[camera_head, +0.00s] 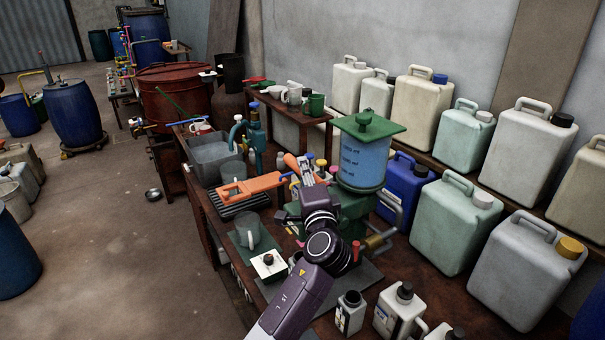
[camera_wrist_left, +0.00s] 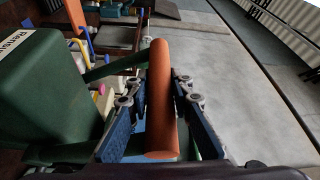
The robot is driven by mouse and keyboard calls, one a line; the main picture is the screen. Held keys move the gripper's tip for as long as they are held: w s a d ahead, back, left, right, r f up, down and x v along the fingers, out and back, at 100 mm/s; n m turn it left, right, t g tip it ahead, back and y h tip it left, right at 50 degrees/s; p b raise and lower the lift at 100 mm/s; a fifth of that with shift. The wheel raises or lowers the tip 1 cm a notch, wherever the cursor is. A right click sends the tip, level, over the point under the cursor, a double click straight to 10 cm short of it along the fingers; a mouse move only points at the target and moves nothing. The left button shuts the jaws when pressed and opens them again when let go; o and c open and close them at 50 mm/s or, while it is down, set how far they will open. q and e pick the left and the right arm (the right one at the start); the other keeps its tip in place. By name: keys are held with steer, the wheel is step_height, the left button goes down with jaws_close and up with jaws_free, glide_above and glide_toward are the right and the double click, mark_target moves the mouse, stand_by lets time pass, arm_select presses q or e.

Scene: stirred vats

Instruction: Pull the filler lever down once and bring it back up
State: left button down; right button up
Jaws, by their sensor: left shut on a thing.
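The filler is a green machine with a clear blue tank (camera_head: 364,158) under a green lid. Its lever has an orange grip (camera_head: 291,161), which also shows large in the left wrist view (camera_wrist_left: 161,95). A green rod (camera_wrist_left: 112,70) runs from beside the grip toward the green body (camera_wrist_left: 45,90). My left gripper (camera_head: 303,170) is shut on the orange grip, with a finger on each side of it in the left wrist view (camera_wrist_left: 160,110). The arm hides part of the filler's lower body. My right gripper is in neither view.
A clear mug (camera_head: 249,232) stands on a mat left of my arm, beside a white box with a black knob (camera_head: 268,264). An orange piece (camera_head: 250,188) lies across a dark rack. A blue jerrycan (camera_head: 402,184) and several pale ones crowd the right.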

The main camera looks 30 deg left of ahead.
arm_select(q)
steer(key=shift+r, duration=0.3)
steer(key=c, duration=1.9)
jaws_free()
steer(key=shift+o, duration=0.9)
steer(key=shift+f, duration=0.1)
steer(key=v, duration=1.2)
steer(key=shift+f, duration=0.1)
